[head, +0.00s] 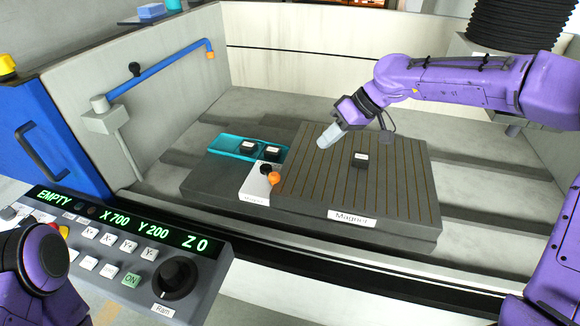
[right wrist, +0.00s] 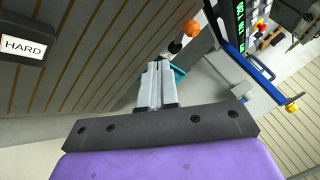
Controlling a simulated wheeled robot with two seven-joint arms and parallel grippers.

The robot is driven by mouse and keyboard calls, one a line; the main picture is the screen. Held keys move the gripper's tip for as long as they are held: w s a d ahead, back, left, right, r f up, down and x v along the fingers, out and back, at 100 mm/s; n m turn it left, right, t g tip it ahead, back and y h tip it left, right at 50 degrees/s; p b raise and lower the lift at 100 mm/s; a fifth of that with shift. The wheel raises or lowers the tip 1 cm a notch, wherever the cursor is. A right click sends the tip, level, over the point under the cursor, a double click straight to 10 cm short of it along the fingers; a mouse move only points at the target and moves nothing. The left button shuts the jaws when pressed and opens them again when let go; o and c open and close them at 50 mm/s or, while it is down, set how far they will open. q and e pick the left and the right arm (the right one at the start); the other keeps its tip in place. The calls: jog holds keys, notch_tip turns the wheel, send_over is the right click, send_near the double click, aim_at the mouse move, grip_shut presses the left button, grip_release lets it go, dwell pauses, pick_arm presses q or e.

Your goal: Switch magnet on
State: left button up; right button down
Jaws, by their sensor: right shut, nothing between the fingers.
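The magnet chuck (head: 400,190) is a dark slab with tan stripes and a "Magnet" label on its front. At its left front corner, a pale switch plate (head: 254,190) carries a short lever with a black hub (head: 266,168) and an orange knob (head: 274,178), which points toward the front right. In the right wrist view the orange knob (right wrist: 193,28) shows beyond the fingertips. My left gripper is out of view.
A black block (head: 360,160) lies on the chuck; its label reads "HARD" in the wrist view (right wrist: 25,45). A teal tray (head: 222,144) with two dark labelled blocks stands left of it. A control panel (head: 120,245) is at front left. A blue pipe (head: 160,64) stands behind.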

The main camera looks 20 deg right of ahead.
send_near(290, 178)
jog(key=w+f, duration=0.1)
jog(key=f, duration=0.1)
jog(key=w+a+f, duration=0.1)
jog(key=w+f, duration=0.1)
jog(key=shift+w, duration=0.2)
jog(key=a, duration=0.1)
jog(key=s+a+p, duration=0.1)
jog(key=a, duration=0.1)
jog(key=shift+a+f, duration=0.1)
jog(key=shift+a, duration=0.2)
jog(key=shift+a+f, duration=0.1)
jog(key=shift+a, duration=0.35)
jog(key=shift+d, duration=0.1)
